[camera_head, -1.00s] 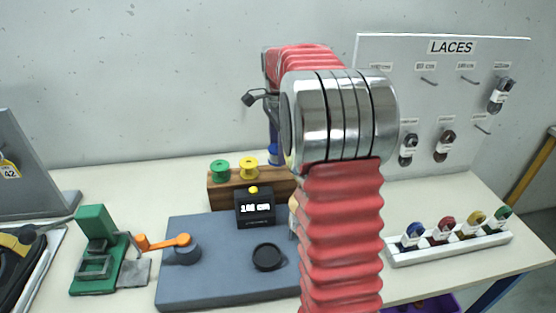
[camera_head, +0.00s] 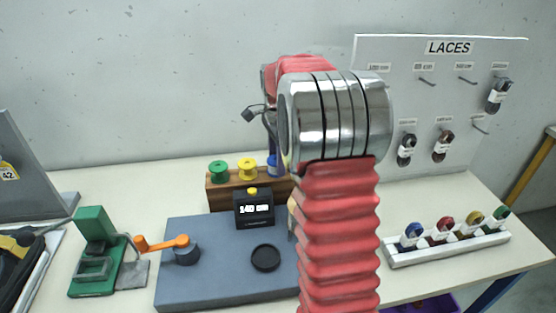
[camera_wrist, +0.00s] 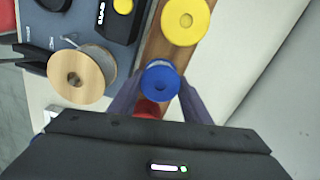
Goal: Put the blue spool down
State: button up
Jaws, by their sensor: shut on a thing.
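The blue spool (camera_wrist: 160,82) is between the two fingers of my gripper (camera_wrist: 155,92) in the wrist view, and the gripper is shut on it. In the head view the blue spool (camera_head: 273,165) shows partly behind my arm, at the right part of the wooden rack (camera_head: 225,196). It looks upright and at about the height of the yellow spool. I cannot tell whether its base touches the rack. The rack also shows in the wrist view (camera_wrist: 153,47), under and beside the spool.
A yellow spool (camera_head: 248,169) and a green spool (camera_head: 219,170) stand on the rack. A red thing (camera_wrist: 147,108) is close beside the blue spool. A wooden-flanged spool (camera_wrist: 82,75) and a black display unit (camera_head: 254,208) are near. The wall is close behind.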

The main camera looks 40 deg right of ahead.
jog(key=shift+f, duration=0.1)
jog(key=o, duration=1.2)
notch_tip(320, 180, up, 12)
dwell(0.5)
